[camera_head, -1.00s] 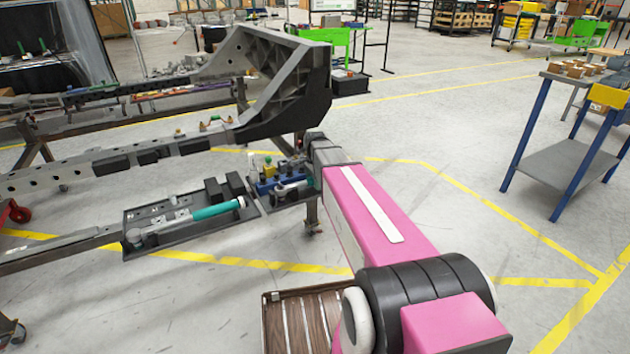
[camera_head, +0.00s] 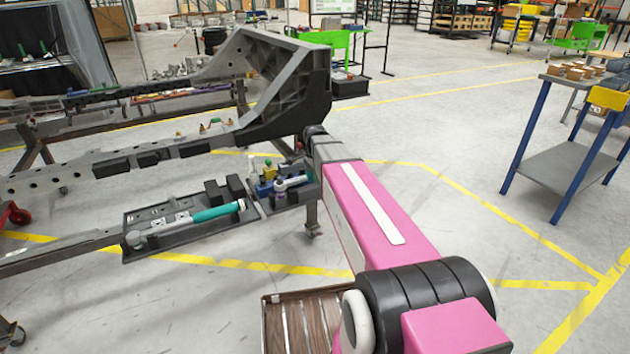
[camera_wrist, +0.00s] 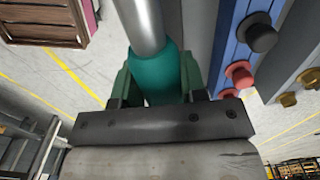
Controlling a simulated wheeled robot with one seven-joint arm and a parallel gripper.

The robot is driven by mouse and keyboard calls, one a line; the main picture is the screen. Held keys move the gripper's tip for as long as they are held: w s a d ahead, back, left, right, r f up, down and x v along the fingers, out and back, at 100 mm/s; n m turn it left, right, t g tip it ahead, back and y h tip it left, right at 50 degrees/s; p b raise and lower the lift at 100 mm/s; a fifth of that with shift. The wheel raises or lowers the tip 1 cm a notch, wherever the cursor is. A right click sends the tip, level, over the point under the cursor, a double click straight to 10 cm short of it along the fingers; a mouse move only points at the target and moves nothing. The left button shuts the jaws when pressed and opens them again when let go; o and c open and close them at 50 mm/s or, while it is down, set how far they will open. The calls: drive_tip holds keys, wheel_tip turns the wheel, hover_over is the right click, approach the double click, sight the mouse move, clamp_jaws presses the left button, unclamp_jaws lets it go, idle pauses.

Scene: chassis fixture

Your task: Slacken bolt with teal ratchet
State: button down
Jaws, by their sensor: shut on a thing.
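My gripper (camera_wrist: 155,88) is shut on the teal grip (camera_wrist: 158,72) of a tool in the wrist view, taken to be the teal ratchet. Its bare silver shaft (camera_wrist: 143,22) runs away from the jaws to the top edge; its far end is out of that view. A silver tool part with a purple ring (camera_head: 281,186) shows beside the arm's end, over the small dark tray. A second long tool with a teal grip (camera_head: 217,212) lies in the larger tray. I cannot pick out the bolt.
The larger dark tray (camera_head: 150,250) sits by the chassis rail. A blue block (camera_wrist: 236,70) with black and red knobs is close right of the grip in the wrist view. The chassis frame (camera_head: 240,84) rises behind. Open floor lies right, before a blue-legged cart (camera_head: 568,168).

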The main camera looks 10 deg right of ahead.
drive_tip(key=shift+r, duration=1.85)
